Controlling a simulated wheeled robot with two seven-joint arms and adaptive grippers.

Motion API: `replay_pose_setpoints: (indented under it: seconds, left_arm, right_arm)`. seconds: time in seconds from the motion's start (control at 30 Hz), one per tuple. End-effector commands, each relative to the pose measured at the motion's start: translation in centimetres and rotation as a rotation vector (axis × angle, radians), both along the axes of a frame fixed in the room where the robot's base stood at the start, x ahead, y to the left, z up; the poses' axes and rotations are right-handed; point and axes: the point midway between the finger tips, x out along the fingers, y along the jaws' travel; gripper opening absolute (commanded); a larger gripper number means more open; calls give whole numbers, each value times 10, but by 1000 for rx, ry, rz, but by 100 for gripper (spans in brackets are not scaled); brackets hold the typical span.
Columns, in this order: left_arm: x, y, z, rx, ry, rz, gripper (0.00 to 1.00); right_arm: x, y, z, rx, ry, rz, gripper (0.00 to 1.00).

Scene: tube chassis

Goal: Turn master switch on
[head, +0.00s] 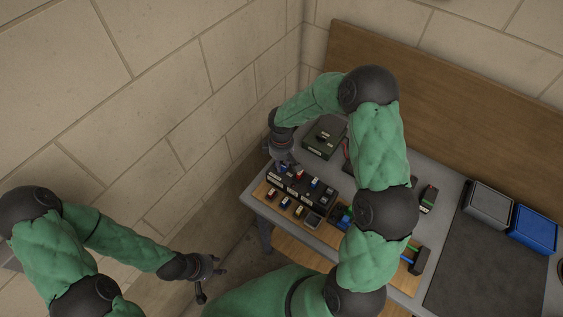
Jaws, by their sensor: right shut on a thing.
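My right gripper (282,165) reaches down at the left end of a black strip of modules (318,189) on the table. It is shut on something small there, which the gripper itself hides. The strip carries several blue and red parts. I cannot tell from this view which part is the master switch. A dark green box (324,138) with small labels and a knob on top sits behind the strip. My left gripper (209,284) hangs over the floor at the lower left, away from the table, with its fingers apart and empty.
Small blocks (284,203) line a wooden strip at the table's front edge. A grey bin (488,203) and a blue bin (533,229) stand at the right beside a dark mat (480,270). My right arm covers the table's middle. A stone wall is close on the left.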

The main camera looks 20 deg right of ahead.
Motion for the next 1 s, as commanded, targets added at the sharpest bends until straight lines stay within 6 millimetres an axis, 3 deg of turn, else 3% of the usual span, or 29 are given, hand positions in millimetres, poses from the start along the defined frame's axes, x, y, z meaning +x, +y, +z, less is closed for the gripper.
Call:
replay_pose_setpoints:
  seconds: [1.0]
  left_arm:
    - [0, 0, 38, 0, 0, 0, 40]
  right_arm:
    - [1, 4, 2, 0, 1, 949, 0]
